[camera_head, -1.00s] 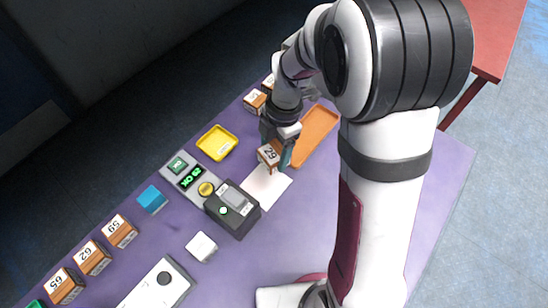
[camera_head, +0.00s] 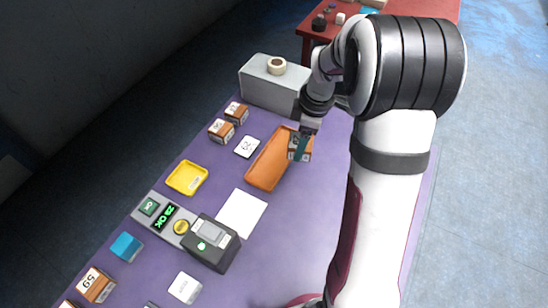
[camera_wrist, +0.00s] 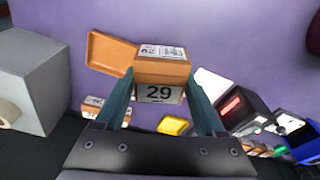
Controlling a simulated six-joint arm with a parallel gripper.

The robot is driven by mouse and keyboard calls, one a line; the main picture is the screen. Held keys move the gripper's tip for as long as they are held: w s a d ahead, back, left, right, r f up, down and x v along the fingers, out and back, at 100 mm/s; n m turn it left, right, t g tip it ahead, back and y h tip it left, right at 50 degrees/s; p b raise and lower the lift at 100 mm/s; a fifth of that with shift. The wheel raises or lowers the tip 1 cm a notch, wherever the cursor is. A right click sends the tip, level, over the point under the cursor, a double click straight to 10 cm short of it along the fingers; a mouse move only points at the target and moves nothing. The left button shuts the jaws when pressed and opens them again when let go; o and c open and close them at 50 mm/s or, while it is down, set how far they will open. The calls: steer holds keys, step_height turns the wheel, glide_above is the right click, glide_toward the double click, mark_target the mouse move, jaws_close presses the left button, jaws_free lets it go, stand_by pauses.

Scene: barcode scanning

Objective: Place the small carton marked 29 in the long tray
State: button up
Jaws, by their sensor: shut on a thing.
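The small carton marked 29 (camera_wrist: 160,92) is brown with white labels and is held between the two fingers of my gripper (camera_wrist: 161,82) in the wrist view. In the head view the carton (camera_head: 305,154) shows below my gripper (camera_head: 300,147), at the right edge of the long orange tray (camera_head: 264,174). The tray (camera_wrist: 108,48) also shows in the wrist view, left of the carton and partly hidden by it. The part of the tray in view looks empty. I cannot tell how high the carton is above the tray.
A flat white card (camera_head: 247,146) lies left of the tray, with two cartons (camera_head: 222,130) behind it. A grey box (camera_head: 268,90) stands at the far end. A yellow tray (camera_head: 187,178), a white sheet (camera_head: 242,213) and a dark scanner (camera_head: 212,243) lie nearer. A green display (camera_head: 165,216) reads 29 OK.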

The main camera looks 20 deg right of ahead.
steer(key=d+m, duration=0.4)
steer(key=d, duration=0.1)
steer(key=w+a+f, duration=0.4)
steer(key=a, duration=0.1)
steer(key=w+a+f, duration=0.2)
steer(key=w+a, duration=0.1)
steer(key=shift+a+f, duration=0.1)
steer(key=shift+f, duration=0.3)
steer(key=shift+w+a+f, duration=0.1)
steer(key=shift+a+f, duration=0.05)
steer(key=shift+f, duration=0.95)
steer(key=shift+w+a+f, duration=0.1)
steer(key=shift+f, duration=0.95)
steer(key=shift+f, duration=0.1)
steer(key=o, duration=1.5)
